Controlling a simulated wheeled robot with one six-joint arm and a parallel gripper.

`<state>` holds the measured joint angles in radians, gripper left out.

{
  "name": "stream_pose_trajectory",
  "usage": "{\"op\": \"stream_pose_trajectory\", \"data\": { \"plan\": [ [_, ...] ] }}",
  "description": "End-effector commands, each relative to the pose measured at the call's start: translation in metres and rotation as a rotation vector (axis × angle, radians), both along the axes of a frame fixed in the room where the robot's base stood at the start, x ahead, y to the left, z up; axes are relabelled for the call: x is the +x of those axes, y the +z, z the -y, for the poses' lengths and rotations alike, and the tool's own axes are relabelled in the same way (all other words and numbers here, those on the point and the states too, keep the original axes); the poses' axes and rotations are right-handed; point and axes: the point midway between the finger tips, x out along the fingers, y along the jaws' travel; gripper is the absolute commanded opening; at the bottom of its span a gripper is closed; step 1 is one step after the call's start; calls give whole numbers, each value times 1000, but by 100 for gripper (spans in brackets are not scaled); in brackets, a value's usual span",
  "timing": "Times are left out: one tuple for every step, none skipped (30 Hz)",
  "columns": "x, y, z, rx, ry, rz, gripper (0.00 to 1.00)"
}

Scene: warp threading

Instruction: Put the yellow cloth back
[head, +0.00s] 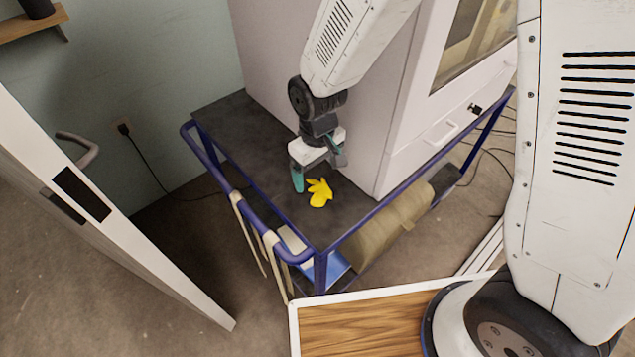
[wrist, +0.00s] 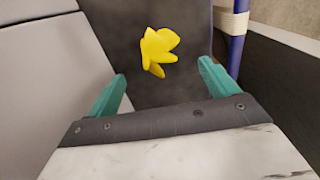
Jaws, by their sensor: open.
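The yellow cloth (head: 319,193) lies crumpled on the dark top of a blue-framed cart (head: 262,185), near its front corner. It also shows in the wrist view (wrist: 158,50), beyond the fingertips and roughly between them. My gripper (head: 318,176) is above the cart top, close beside the cloth. Its two teal fingers (wrist: 160,82) are spread apart with nothing between them. The cloth appears free of the fingers; the exact height of the gripper above it is hard to tell.
A large white machine cabinet (head: 405,140) stands on the cart, right of the gripper. Straps (head: 255,235) hang from the cart's blue rail. A rolled tan bundle (head: 385,230) sits lower down. An open door (head: 110,230) is at left. Bare cart top lies left of the cloth.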

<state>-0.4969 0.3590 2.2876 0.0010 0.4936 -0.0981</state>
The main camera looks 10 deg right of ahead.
Motion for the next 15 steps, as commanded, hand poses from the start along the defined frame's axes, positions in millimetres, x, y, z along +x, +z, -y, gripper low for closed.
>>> {"op": "stream_pose_trajectory", "data": {
  "plan": [
    [1,11,0,3,0,4,86],
    [0,16,0,2,0,3,86],
    [1,22,0,2,0,3,86],
    [0,26,0,2,0,2,86],
    [0,29,0,2,0,2,86],
    [0,33,0,2,0,2,86],
    [0,35,0,1,0,1,86],
    [0,37,0,1,0,1,86],
    [0,39,0,1,0,1,86],
    [0,40,0,1,0,1,86],
    [0,41,0,1,0,1,86],
    [0,41,0,1,0,1,86],
    [0,41,0,0,0,0,86],
    [0,41,0,0,0,0,86],
    [0,41,0,0,0,0,86]
  ]
}}
